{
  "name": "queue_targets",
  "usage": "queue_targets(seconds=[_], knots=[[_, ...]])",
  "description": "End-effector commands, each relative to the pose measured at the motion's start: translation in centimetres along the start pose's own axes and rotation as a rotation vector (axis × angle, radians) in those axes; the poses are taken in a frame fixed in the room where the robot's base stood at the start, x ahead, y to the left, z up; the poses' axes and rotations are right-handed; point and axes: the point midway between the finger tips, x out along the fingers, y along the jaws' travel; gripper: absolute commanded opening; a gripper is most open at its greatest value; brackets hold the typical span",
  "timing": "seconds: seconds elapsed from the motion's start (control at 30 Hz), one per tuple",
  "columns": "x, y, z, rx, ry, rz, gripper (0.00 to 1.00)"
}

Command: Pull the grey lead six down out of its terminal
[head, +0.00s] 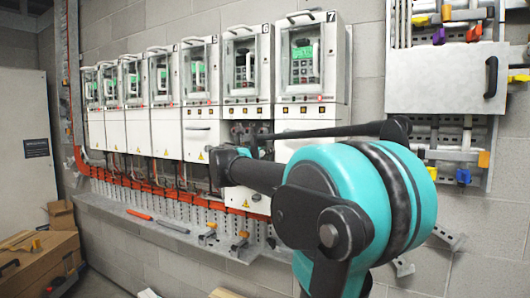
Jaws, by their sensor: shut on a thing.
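Drive six (247,65), a white unit with a glass window and a "6" on its top corner, hangs on the wall left of drive seven (312,60). Below its body the terminal area (250,128) is exposed, with dark fittings in a row. A white panel with a warning triangle (252,200) shows below that. My gripper (222,166) is at the end of my arm, in front of the lower part of drive six. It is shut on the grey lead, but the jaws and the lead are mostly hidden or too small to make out.
More drives (155,80) run left along the wall. Below them are an orange strip (160,188) and a grey ledge (165,228) with loose tools. A grey wall panel (445,80) with a black handle stands right. Cardboard boxes (40,260) are at lower left.

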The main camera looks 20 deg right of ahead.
Motion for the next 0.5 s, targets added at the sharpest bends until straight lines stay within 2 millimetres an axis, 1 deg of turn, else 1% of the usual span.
queue_targets(seconds=[0.3, 0.37, 0.5], knots=[[0.0, 0.0, -0.2, 0.0, 0.0, 0.0, 0.0], [0.0, 0.0, -0.6, 0.0, 0.0, 0.0, 0.0], [0.0, 0.0, -2.1, 0.0, 0.0, 0.0, 0.0]])
